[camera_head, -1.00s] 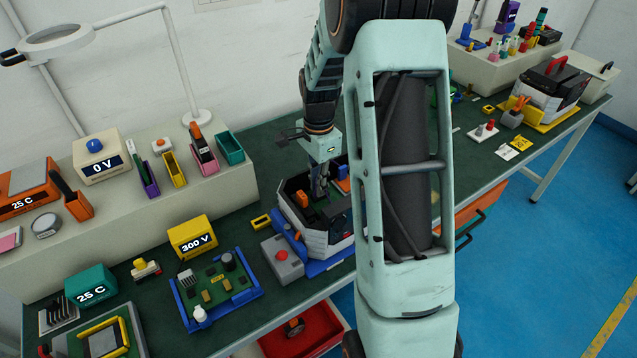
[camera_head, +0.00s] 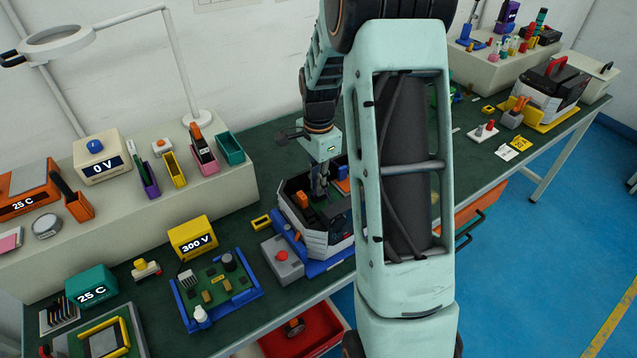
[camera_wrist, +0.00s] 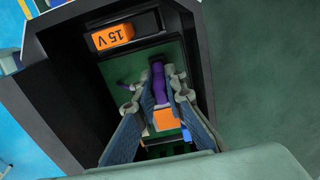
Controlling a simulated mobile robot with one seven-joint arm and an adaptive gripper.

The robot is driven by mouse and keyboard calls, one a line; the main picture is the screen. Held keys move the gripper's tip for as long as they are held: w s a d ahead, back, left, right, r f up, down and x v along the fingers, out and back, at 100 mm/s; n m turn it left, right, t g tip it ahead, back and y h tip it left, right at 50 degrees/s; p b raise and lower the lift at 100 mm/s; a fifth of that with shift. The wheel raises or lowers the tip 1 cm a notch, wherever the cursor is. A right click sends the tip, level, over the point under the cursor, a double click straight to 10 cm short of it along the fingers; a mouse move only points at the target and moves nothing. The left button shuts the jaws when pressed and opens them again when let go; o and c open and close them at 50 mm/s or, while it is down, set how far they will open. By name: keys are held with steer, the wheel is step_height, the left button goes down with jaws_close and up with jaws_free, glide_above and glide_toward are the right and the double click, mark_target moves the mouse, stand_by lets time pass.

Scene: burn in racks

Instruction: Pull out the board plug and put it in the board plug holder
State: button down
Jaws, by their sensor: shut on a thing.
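My gripper (camera_head: 320,190) points down into an open black-and-white device box (camera_head: 320,238) on the table. In the wrist view its fingertips (camera_wrist: 160,94) are shut on a purple piece (camera_wrist: 158,82), which looks like the board plug. The purple piece stands over the green board inside the box; whether it is still seated there I cannot tell. An orange block (camera_wrist: 166,120) shows between the fingers, nearer the bottom of the picture. An orange 15 V module (camera_wrist: 112,37) sits by the box wall. I cannot tell which object is the board plug holder.
The box walls stand close around my gripper. A grey unit with a red button (camera_head: 283,260) and a blue-framed circuit board (camera_head: 216,292) lie to the left. A 300 V box (camera_head: 192,238) and a raised shelf (camera_head: 225,192) with slim holders stand farther left.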

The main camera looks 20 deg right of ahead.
steer(key=shift+r+p, duration=0.35)
steer(key=shift+r, duration=0.3)
stand_by(0.7)
steer(key=shift+r+p, duration=0.45)
steer(key=shift+r, duration=0.3)
